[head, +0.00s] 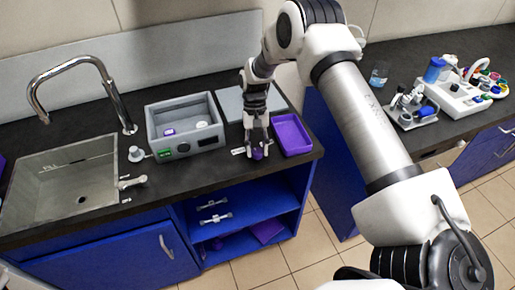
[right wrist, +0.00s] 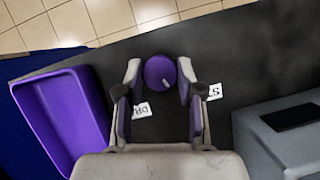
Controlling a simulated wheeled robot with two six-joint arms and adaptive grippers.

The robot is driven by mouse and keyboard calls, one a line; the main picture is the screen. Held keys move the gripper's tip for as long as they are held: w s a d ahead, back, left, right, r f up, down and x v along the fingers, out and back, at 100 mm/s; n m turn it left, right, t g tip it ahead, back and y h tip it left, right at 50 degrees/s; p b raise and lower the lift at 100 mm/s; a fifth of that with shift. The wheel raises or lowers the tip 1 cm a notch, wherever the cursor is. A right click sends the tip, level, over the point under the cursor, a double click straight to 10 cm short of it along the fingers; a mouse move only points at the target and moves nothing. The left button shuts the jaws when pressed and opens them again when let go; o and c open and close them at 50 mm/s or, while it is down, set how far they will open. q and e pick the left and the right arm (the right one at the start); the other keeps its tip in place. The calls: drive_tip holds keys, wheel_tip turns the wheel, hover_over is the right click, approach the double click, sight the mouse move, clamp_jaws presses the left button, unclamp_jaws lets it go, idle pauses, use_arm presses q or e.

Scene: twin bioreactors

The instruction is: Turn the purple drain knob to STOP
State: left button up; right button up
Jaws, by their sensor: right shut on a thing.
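The purple drain knob (right wrist: 159,71) is round, with a short pale mark on its top. It sits near the counter edge. My right gripper (right wrist: 160,76) is shut on it, one finger on either side. In the head view the right gripper (head: 257,148) points down at the counter, and a little of the knob (head: 258,155) shows between the fingers. White labels lie beside it: one reading "DR" (right wrist: 141,110), partly hidden by a finger, and one starting "ST" (right wrist: 215,91) on the other side. My left gripper is not in view.
A purple tray (head: 309,149) stands right of the gripper. A grey box (head: 184,150) with a green display is to its left, and a grey plate lies behind. A sink (head: 60,160) with a tap is farther left. Lab items crowd the right counter.

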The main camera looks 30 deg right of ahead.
drive_tip(key=n+h, duration=0.1)
drive_tip(key=n, duration=0.3)
drive_tip(key=shift+s+a+f+n+g+h, duration=0.1)
drive_tip(key=shift+a+f+n+g+h, duration=0.05)
drive_tip(key=shift+n+g+h, duration=0.2)
drive_tip(key=shift+n, duration=0.25)
drive_tip(key=o, duration=1.2)
drive_tip(key=shift+c, duration=0.2)
drive_tip(key=v, duration=1.2)
drive_tip(key=shift+a, duration=0.1)
